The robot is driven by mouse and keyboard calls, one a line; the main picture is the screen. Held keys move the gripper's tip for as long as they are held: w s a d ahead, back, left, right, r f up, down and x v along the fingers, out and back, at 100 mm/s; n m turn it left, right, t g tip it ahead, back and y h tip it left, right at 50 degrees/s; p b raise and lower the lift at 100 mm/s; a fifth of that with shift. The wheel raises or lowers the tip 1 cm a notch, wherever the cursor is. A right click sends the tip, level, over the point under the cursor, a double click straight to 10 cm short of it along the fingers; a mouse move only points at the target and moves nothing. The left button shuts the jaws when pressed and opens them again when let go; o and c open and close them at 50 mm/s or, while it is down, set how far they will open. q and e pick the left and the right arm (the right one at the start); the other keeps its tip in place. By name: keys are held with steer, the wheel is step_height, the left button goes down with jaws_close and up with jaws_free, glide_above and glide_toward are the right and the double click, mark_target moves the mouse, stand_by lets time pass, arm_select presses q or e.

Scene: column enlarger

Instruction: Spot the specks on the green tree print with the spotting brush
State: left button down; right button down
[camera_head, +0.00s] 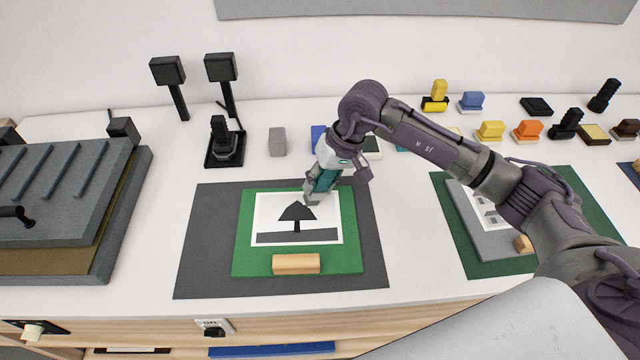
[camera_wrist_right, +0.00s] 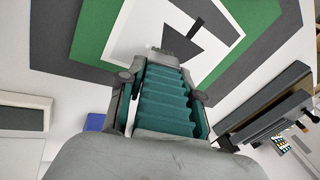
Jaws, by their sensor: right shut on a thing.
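The tree print (camera_head: 270,221), a white sheet with a dark tree and a grey ground strip, lies on a green board (camera_head: 348,255). It also shows in the right wrist view (camera_wrist_right: 138,32). My right gripper (camera_head: 311,197) is shut and points down at the print's upper edge, close to the tree's top. In the right wrist view its teal-lined fingers (camera_wrist_right: 165,62) reach toward the print. What it holds is mostly hidden; I cannot make out the spotting brush clearly, nor whether it touches the paper. Specks are too small to tell. My left gripper is out of view.
A dark grey mat (camera_head: 205,245) lies under the green board, with a wooden block (camera_head: 296,264) at the print's front edge. A ribbed grey easel (camera_head: 60,200) stands left. Another green mat (camera_head: 450,225) lies right. Small coloured items and black stands line the back.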

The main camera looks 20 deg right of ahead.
mark_target(304, 198)
steer(key=shift+s+d+f+b, duration=0.1)
steer(key=shift+s+d+b, duration=0.1)
steer(key=shift+d+b, duration=0.35)
steer(key=shift+s+d+b, duration=0.15)
steer(key=shift+d+b, duration=0.2)
steer(key=shift+d, duration=0.4)
steer(key=shift+s+d, duration=0.25)
steer(key=shift+d, duration=0.3)
steer(key=shift+f+b, duration=0.5)
steer(key=shift+b, duration=0.5)
steer(key=shift+a, duration=0.15)
steer(key=shift+w+a+b, duration=0.4)
steer(key=shift+a+b, duration=0.05)
steer(key=shift+a, duration=0.7)
steer(key=shift+w+a+b, duration=0.35)
steer(key=shift+a+b, duration=0.1)
steer(key=shift+a, duration=0.7)
steer(key=shift+w+a+b, duration=0.4)
steer(key=shift+a+b, duration=0.05)
steer(key=shift+a, duration=0.7)
steer(key=shift+d, duration=0.1)
